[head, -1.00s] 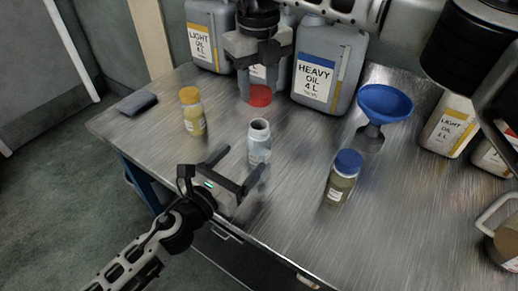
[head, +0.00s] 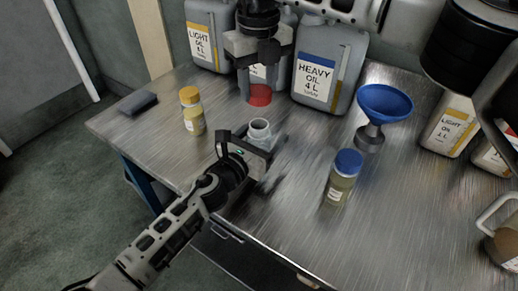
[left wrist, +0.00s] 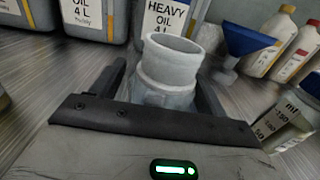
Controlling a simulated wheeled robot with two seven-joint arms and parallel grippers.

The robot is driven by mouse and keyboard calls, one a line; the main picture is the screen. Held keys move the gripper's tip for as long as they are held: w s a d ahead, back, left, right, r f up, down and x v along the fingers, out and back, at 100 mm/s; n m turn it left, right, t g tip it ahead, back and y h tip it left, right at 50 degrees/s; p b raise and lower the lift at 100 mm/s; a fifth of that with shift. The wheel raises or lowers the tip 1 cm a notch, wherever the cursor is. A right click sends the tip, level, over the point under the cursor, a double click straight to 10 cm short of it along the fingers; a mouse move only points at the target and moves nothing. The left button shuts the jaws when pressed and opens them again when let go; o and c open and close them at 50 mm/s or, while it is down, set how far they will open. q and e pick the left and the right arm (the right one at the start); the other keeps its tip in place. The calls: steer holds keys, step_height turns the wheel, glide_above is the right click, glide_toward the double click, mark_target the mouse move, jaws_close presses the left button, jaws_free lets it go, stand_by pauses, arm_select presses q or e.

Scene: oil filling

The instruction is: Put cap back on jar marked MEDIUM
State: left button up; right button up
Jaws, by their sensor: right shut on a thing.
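An uncapped jar (head: 259,130) with a pale rim stands on the metal table; its open mouth also shows in the left wrist view (left wrist: 172,52). Its label is hidden, so I cannot read its marking. My left gripper (head: 254,143) is low at the jar, with one finger on each side. In the left wrist view its fingers are open, with small gaps to the jar. My right gripper (head: 259,78) is shut on a red cap (head: 260,95), pointing down behind the jar and apart from it.
A yellow-capped jar (head: 193,112) stands left and a blue-capped jar (head: 342,178) right. A blue funnel (head: 384,104) is at right. A HEAVY OIL can (head: 326,70) and other cans line the back. A dark cloth-like block (head: 138,104) lies at the left edge.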

arm_select(q)
steer(key=c, duration=1.3)
arm_select(e)
glide_above(259, 124)
steer(key=shift+f, duration=2.5)
steer(key=shift+f, duration=0.85)
steer(key=shift+f, duration=0.55)
